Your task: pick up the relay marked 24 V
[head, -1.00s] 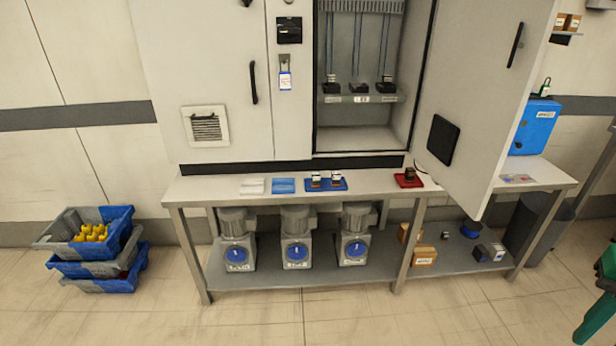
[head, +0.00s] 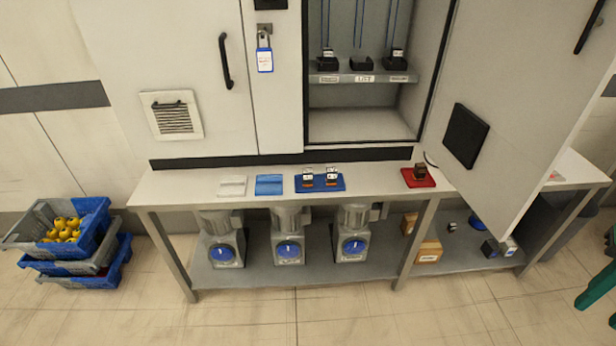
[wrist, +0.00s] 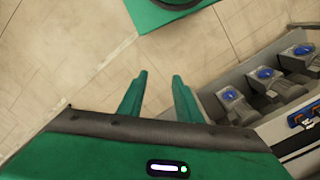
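A dark brown relay (head: 420,171) stands on a red mat (head: 426,182) further right. Inside the open cabinet, dark sockets sit on a shelf (head: 362,77); the left and right ones hold pale-topped relays. The markings are too small to read, so I cannot tell which is 24 V. My gripper (wrist: 158,80) is open and empty, above the floor and away from the bench. The blue mat (wrist: 304,113) shows at the wrist view's right edge.
The bench (head: 375,178) also holds a white pad (head: 232,187) and a light-blue pad (head: 269,185). The open cabinet door (head: 520,90) overhangs its right part. Motors with blue caps (head: 288,248) stand on the lower shelf. Stacked crates (head: 90,238) are at left. Floor in front is clear.

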